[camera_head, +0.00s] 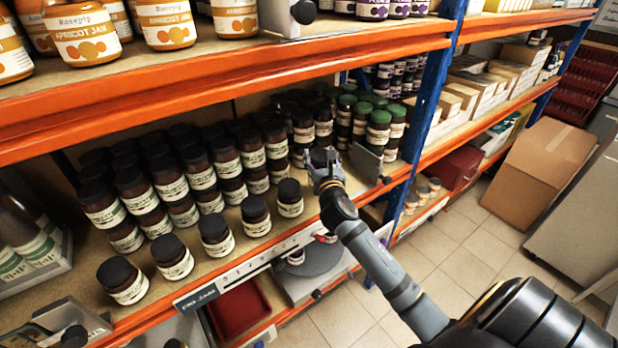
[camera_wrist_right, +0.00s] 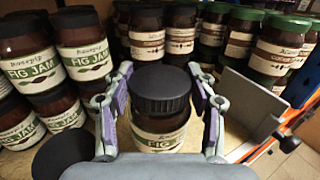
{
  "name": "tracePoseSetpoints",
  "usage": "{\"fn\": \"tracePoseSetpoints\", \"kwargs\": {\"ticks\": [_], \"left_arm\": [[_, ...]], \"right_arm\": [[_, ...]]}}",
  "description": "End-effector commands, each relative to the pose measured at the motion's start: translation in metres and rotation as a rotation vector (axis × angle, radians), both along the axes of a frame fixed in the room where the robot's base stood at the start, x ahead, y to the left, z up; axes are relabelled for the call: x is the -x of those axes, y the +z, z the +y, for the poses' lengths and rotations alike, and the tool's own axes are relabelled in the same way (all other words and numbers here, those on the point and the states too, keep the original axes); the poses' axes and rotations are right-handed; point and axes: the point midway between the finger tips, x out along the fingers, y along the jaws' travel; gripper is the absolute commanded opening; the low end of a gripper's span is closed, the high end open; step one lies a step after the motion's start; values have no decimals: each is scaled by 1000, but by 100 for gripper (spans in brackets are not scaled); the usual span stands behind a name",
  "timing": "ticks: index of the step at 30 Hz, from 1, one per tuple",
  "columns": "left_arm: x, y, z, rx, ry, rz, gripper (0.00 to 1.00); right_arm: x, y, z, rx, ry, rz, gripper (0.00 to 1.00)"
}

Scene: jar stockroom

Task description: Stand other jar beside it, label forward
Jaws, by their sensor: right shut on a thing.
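My right gripper (camera_head: 322,160) reaches over the lower orange shelf at the right end of the dark jars. In the right wrist view its fingers (camera_wrist_right: 160,105) are closed on both sides of a fig jam jar (camera_wrist_right: 160,92). This jar has a black lid, looks upright, and its cream label faces the wrist camera. In the head view the gripper mostly hides it; I cannot tell whether it touches the shelf. A black-lidded jar (camera_head: 290,198) stands to the left, near the front; a black lid (camera_wrist_right: 62,150) shows beside the held jar in the wrist view. My left gripper is not in view.
Several fig jam jars (camera_head: 215,235) stand along the shelf front, with packed rows behind. A grey divider (camera_head: 367,163) and green-lidded jars (camera_head: 378,125) are to the right. The orange upper shelf beam (camera_head: 230,75) runs overhead, and a blue upright (camera_head: 428,90) stands at right.

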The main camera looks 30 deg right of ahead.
Motion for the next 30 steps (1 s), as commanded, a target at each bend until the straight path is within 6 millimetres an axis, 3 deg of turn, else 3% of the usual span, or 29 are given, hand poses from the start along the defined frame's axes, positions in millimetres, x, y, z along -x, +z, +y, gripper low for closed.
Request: {"fn": "tracePoseSetpoints", "kwargs": {"ticks": [4, 7, 11, 15, 19, 28, 29, 30], "left_arm": [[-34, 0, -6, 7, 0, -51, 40], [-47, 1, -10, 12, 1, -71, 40], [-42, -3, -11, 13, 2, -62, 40], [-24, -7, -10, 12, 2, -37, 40], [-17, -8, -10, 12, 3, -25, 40], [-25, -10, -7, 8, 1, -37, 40], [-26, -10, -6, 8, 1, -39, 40], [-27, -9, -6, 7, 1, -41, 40]], "right_arm": [[0, -15, 1, 2, 2, -5, 0], [0, -16, 1, 2, 1, -6, 0], [0, -34, 1, 1, 2, -2, 0], [0, -51, 1, 2, 2, -4, 0], [0, -53, 1, 2, 3, -6, 0], [0, -57, 1, 2, 3, -6, 0], [0, -59, 1, 1, 2, -2, 58], [0, -58, 1, 1, 2, -2, 63]]}}
